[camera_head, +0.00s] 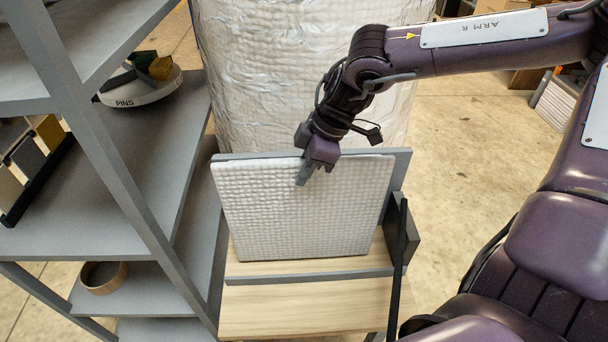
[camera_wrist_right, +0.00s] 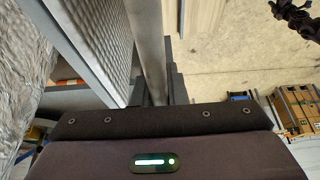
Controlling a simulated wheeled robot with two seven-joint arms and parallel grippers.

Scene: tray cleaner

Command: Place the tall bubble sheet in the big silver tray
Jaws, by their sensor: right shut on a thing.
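The tall bubble sheet (camera_head: 295,210) is a white, nearly square panel with a bumpy face. It stands almost upright on a wooden stand, in front of a grey back panel. I cannot make out a big silver tray for certain. My left gripper is not seen in the head view.
The stand (camera_head: 300,302) has a pale wooden top, a grey cross rail (camera_head: 310,276) and a dark side piece (camera_head: 402,232). A large silver-wrapped cylinder (camera_head: 270,70) rises behind it. Grey shelving (camera_head: 125,170) on the left holds a PINS bowl (camera_head: 145,92) and a round wooden container (camera_head: 103,284).

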